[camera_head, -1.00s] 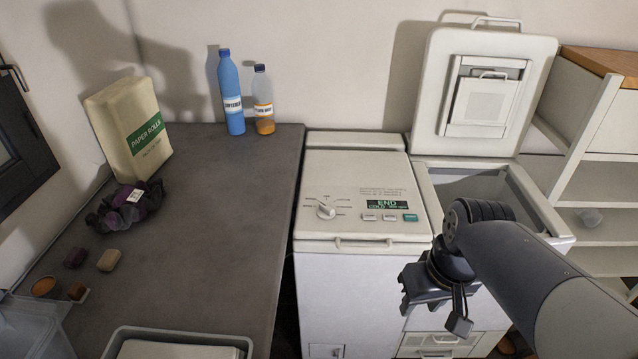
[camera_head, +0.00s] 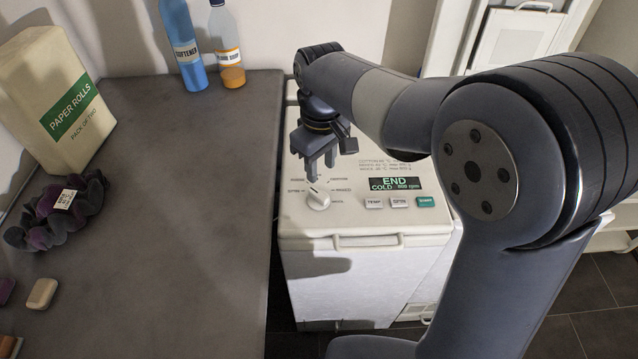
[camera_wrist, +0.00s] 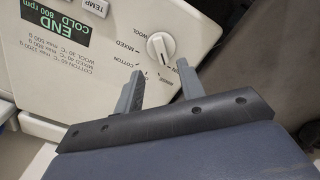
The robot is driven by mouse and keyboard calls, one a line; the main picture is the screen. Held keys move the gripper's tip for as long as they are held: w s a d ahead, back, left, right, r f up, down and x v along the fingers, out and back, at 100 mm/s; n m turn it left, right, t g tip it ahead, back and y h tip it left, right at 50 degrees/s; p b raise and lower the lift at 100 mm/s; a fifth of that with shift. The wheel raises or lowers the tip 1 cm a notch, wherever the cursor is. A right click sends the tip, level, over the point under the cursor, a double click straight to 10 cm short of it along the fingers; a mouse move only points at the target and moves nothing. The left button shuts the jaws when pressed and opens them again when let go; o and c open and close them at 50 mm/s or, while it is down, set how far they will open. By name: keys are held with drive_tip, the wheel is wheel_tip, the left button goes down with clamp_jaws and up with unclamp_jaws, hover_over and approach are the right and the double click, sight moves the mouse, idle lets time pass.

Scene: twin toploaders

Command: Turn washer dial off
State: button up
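The white washer (camera_head: 365,244) has a top panel with a round white dial (camera_head: 318,197) ringed by printed labels. The dial has a raised grip bar; I cannot tell which label it points to. The panel's display (camera_head: 395,184) reads END, COLD, 800 rpm. My gripper (camera_head: 319,172) is above the panel, just behind the dial in the head view. In the wrist view, my gripper (camera_wrist: 160,74) is open and empty, its two fingers apart, and the dial (camera_wrist: 160,46) shows whole just beyond the fingertips, not between them.
A grey counter (camera_head: 190,230) stands left of the washer, holding paper rolls (camera_head: 62,100), a blue softener bottle (camera_head: 184,45), a second bottle (camera_head: 227,45) and a dark scrunchie-like bundle (camera_head: 58,212). A raised white lid (camera_head: 510,40) is at the back right, partly hidden by my arm.

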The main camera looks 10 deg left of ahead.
sight(321, 195)
wheel_tip(321, 195, down, 9)
idle(0.3)
drive_tip(key=shift+c, duration=0.4)
clamp_jaws()
